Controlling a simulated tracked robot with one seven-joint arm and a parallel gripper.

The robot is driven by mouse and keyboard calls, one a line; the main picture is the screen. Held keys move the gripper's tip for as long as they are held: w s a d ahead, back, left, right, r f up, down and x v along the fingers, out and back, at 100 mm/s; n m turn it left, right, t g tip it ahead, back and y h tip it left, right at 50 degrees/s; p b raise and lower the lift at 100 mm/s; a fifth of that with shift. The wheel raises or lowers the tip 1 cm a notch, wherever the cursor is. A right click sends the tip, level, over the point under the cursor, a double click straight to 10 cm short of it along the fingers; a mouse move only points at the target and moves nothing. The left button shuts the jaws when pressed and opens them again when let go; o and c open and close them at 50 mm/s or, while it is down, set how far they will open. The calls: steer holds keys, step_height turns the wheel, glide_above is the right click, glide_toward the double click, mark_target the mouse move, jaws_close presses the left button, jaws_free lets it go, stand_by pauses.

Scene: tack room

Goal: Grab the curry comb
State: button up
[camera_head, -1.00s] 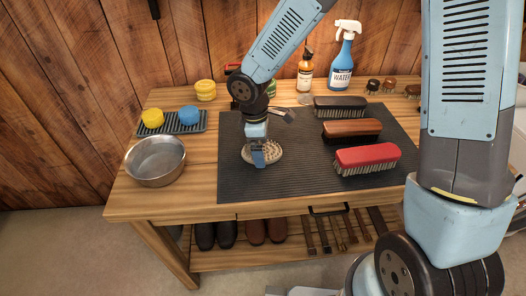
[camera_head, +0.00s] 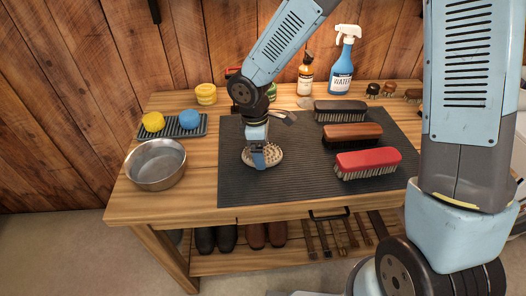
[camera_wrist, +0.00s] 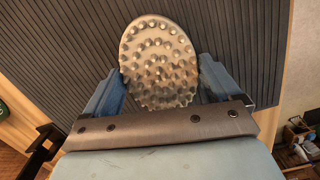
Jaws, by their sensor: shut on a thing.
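The curry comb (camera_head: 272,153) is a pale oval pad with rounded nubs on its face. It is at the left part of the dark ribbed mat (camera_head: 290,185) on the wooden table. My gripper (camera_head: 259,160) reaches down over it from above. In the wrist view the curry comb (camera_wrist: 160,62) sits between the two blue fingers of my gripper (camera_wrist: 160,88), nubs facing the camera. The gripper is shut on it. Whether the comb touches the mat or is slightly raised, I cannot tell.
Three brushes stand right of the comb: black (camera_head: 341,111), brown (camera_head: 351,134) and red (camera_head: 368,162). A metal bowl (camera_head: 156,165) and a tray with yellow and blue sponges (camera_head: 190,119) are at left. Bottles (camera_head: 342,65) stand behind. The mat's front is clear.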

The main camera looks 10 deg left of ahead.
steer(key=r, duration=0.3)
steer(key=shift+s+d+r, duration=0.1)
steer(key=shift+s+r, duration=0.15)
steer(key=s+d+r, duration=0.5)
steer(key=s+r, duration=0.4)
steer(key=s, duration=0.3)
steer(key=shift+s, duration=0.25)
